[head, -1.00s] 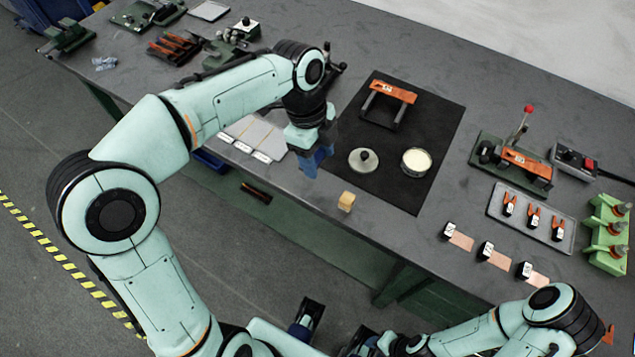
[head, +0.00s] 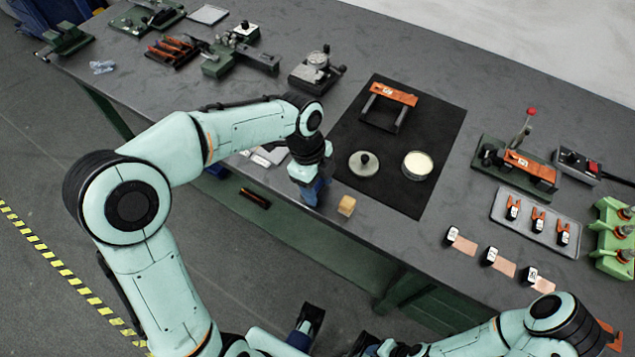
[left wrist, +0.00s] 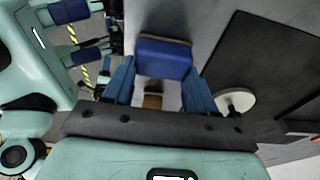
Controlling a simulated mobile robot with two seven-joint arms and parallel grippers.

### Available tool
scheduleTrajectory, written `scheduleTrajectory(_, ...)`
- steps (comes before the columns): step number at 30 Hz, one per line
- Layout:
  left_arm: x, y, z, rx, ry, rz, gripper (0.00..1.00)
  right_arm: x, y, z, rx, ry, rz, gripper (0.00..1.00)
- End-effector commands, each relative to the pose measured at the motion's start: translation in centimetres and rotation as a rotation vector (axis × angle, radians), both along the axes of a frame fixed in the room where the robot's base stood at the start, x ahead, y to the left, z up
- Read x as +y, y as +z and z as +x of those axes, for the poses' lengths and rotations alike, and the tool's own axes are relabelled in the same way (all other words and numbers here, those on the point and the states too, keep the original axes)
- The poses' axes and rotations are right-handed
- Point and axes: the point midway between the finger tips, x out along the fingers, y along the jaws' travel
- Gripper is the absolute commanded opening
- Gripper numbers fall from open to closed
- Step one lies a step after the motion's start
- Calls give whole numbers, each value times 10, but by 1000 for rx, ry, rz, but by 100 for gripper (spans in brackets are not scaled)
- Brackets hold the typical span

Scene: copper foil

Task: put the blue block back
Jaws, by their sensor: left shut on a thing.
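My left gripper (head: 313,199) is over the table's front edge, just left of a small wooden block (head: 347,205). In the left wrist view, my left gripper (left wrist: 160,90) is shut on the blue block (left wrist: 163,62), held between its two blue fingers. The wooden block also shows there (left wrist: 152,101), between the fingers beyond the gripper's dark bar. In the head view, the blue block is hard to tell from the blue fingers. My right gripper (head: 335,330) is low in front of the table, its fingers apart and empty.
Pale cards (head: 268,156) lie partly behind my left arm. Black-capped pieces with copper strips (head: 463,243) stand at the right. The front edge right of the wooden block is clear.

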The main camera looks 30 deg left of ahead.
Motion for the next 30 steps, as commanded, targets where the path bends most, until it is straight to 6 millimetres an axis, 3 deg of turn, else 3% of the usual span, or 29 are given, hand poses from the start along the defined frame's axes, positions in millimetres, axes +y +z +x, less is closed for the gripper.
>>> scheduleTrajectory(2,0,-3,0,0,0,0,8,0,-1,0,-2,-1,-1,43)
scheduleTrajectory(3,0,-3,0,0,0,0,60,0,-2,0,-2,-1,-1,43)
scheduleTrajectory(5,0,-3,0,0,0,0,79,0,-1,0,-2,-1,-1,43)
scheduleTrajectory(6,0,-3,0,0,0,0,82,0,-1,0,-2,-1,-1,43)
scheduleTrajectory(17,1,4,1,-2,0,0,82,0,1,0,1,0,0,43)
scheduleTrajectory(30,16,89,3,-5,1,1,82,0,15,0,8,3,1,43)
